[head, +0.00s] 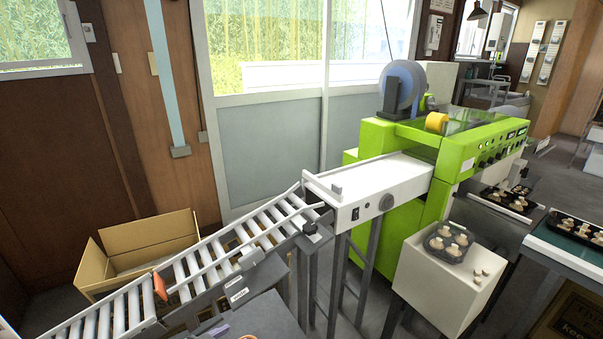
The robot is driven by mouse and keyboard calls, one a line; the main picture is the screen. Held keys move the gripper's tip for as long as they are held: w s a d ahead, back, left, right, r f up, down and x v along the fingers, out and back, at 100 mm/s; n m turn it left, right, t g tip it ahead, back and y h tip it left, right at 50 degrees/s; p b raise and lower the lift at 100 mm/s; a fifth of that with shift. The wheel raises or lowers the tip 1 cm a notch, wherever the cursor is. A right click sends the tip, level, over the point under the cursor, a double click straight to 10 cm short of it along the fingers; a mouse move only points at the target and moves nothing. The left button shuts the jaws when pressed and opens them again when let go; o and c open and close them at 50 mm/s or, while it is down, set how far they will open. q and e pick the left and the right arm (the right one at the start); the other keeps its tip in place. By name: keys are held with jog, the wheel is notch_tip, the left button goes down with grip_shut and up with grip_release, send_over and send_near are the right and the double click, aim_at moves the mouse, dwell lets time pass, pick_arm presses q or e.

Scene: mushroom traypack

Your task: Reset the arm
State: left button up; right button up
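Neither of my arms shows clearly in the head view, and I see no gripper fingers. More dark trays with mushrooms (508,200) lie at the right, and another (580,230) is on a green-topped table (540,238).
A roller conveyor (235,240) rises from lower left to the white infeed (375,183) of a green packing machine (480,140). An orange piece (160,287) stands at the rollers. An open cardboard box (140,245) is behind them. A grey tabletop (265,318) is at the bottom.

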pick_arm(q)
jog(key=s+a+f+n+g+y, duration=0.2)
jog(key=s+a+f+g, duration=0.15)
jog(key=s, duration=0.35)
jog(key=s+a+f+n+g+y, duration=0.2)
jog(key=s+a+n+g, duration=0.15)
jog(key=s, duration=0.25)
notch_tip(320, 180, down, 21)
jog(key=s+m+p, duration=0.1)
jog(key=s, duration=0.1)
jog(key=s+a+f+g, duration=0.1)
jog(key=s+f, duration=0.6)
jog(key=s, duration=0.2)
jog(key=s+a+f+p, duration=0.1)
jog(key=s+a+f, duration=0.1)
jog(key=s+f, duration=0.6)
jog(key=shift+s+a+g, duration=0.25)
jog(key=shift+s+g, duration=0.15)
